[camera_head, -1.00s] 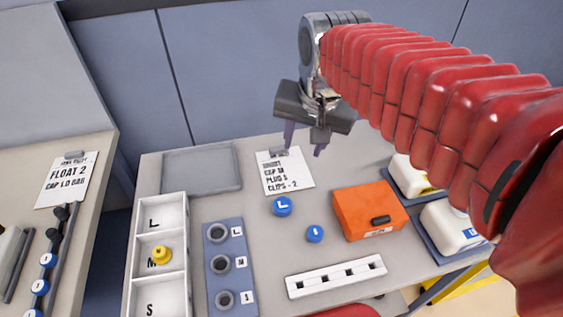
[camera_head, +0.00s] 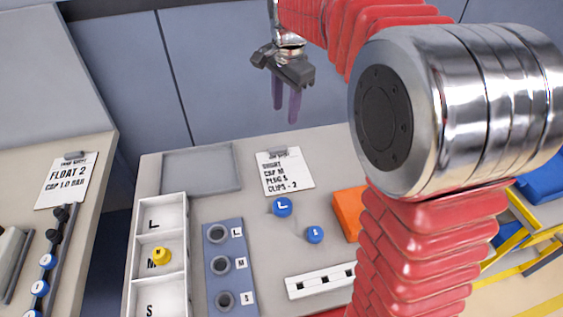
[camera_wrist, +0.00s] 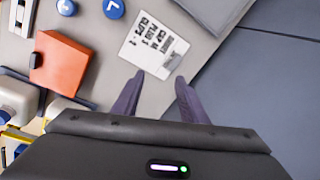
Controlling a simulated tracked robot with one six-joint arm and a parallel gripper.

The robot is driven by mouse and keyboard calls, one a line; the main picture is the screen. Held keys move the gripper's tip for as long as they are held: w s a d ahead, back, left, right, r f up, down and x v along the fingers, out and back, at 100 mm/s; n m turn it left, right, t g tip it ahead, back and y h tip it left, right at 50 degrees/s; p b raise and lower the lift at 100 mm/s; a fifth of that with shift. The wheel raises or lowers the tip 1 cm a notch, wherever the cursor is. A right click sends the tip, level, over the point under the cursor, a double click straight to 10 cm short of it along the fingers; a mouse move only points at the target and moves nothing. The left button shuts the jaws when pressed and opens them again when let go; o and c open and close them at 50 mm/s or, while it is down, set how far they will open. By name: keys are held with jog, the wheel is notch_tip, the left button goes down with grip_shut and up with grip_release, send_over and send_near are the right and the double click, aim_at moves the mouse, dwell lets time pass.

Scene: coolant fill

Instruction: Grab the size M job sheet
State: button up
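The job sheet (camera_head: 286,172) is a white card with dark print that includes "CAP M" and "CLIPS - 2". It lies flat near the back edge of the grey table, with a small clip at its top. It also shows in the wrist view (camera_wrist: 154,45), just beyond my fingertips. My gripper (camera_head: 286,114) hangs above and behind the sheet in the head view, apart from it. In the wrist view its two purple fingers (camera_wrist: 160,76) stand apart with nothing between them.
A blue L cap (camera_head: 282,207), a smaller blue cap (camera_head: 314,234) and an orange box (camera_head: 347,212) are near the sheet. A grey tray (camera_head: 202,169) lies left, above a sorting bin (camera_head: 183,225) with a yellow cap (camera_head: 161,256). Another sheet (camera_head: 67,181) lies on the left bench.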

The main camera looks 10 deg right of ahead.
jog(key=w+f+m+g, duration=0.1)
jog(key=w+f+m, duration=0.4)
jog(key=w+f, duration=0.2)
jog(key=shift+w+f+g, duration=0.2)
jog(key=shift+w+g, duration=0.1)
jog(key=shift+w, duration=0.85)
jog(key=shift+d+f, duration=0.1)
send_over(278, 148)
notch_tip(278, 148, down, 8)
jog(key=shift+w+d+f, duration=0.1)
jog(key=shift+f, duration=0.15)
jog(key=shift+f, duration=0.1)
jog(key=shift+f, duration=2.45)
jog(key=shift+c, duration=0.5)
grip_shut()
